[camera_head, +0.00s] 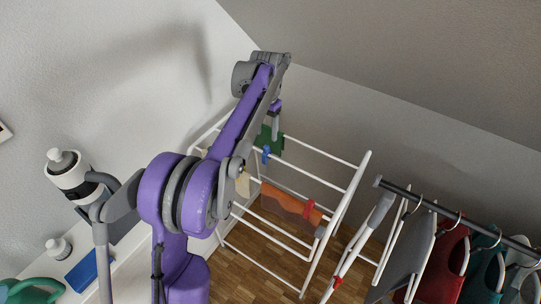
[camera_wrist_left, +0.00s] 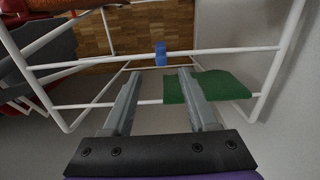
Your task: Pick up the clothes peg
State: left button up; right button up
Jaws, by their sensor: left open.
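A blue clothes peg (camera_head: 266,154) sits on a white rail of the drying rack (camera_head: 355,190), beside a green cloth. In the left wrist view the blue peg (camera_wrist_left: 161,54) is on a rail beyond the fingertips, roughly centred between them, apart from both. My left gripper (camera_head: 275,133) is over the far part of the rack. In its wrist view the left gripper (camera_wrist_left: 160,75) is open and empty. A red peg (camera_head: 309,209) is on another rail with an orange-brown cloth (camera_head: 290,203). My right gripper is not in view.
The green cloth (camera_wrist_left: 222,84) hangs close to the right finger in the wrist view. A clothes rail (camera_head: 470,217) with hanging garments stands at the right. Walls rise behind the rack.

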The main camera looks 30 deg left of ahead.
aim_at(266, 146)
pick_arm(q)
notch_tip(266, 146, down, 8)
jog(key=shift+w+a, duration=0.1)
dwell(0.4)
grip_shut()
